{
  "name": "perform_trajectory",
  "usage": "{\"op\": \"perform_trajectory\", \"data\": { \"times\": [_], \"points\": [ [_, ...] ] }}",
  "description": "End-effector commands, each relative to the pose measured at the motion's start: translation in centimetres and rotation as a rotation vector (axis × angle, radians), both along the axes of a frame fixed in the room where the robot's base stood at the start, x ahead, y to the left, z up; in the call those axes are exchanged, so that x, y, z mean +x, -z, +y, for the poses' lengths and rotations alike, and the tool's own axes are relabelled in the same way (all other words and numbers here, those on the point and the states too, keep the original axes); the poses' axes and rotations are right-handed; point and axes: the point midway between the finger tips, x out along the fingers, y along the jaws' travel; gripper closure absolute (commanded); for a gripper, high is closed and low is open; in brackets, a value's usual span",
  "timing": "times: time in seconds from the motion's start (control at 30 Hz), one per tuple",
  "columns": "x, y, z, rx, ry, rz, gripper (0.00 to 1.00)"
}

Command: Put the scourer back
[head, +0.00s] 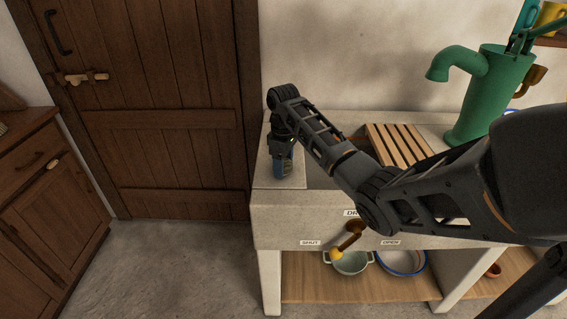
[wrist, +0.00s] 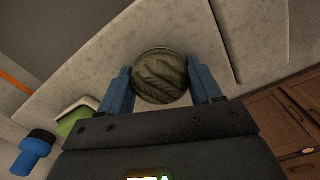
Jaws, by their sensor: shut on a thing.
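My gripper (head: 283,170) is low over the left end of the pale stone sink counter (head: 275,203), pointing down. In the wrist view its two blue fingers stand on either side of a round, dark grey-green, ribbed scourer (wrist: 162,80) and are shut on it. A thin pale curved rim shows just past the scourer's far edge; I cannot tell what it belongs to. Whether the scourer touches the surface beneath is unclear. In the head view the scourer cannot be made out behind the fingers.
A green pump (head: 480,95) and a slatted wooden rack (head: 400,145) stand right of my gripper. A green-and-white item (wrist: 75,120) and a blue item (wrist: 36,150) show in the wrist view.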

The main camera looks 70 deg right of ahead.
Motion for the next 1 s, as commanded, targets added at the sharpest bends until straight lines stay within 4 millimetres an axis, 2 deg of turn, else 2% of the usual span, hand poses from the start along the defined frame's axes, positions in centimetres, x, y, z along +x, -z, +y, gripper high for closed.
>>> {"op": "perform_trajectory", "data": {
  "times": [0.07,0.1,0.33,0.67,0.83,1.0],
  "points": [
    [0.0,0.3,0.0,0.001,0.0,0.0,0.6],
    [0.0,0.2,0.0,0.0,0.0,0.0,0.32],
    [0.0,0.2,0.0,0.0,0.0,0.0,0.1],
    [0.0,-0.3,0.0,0.0,0.0,-0.001,0.1],
    [0.1,-2.6,0.0,-0.002,-0.001,-0.003,0.1],
    [0.1,-6.5,-0.1,-0.003,0.0,-0.003,0.1]
  ]
}}
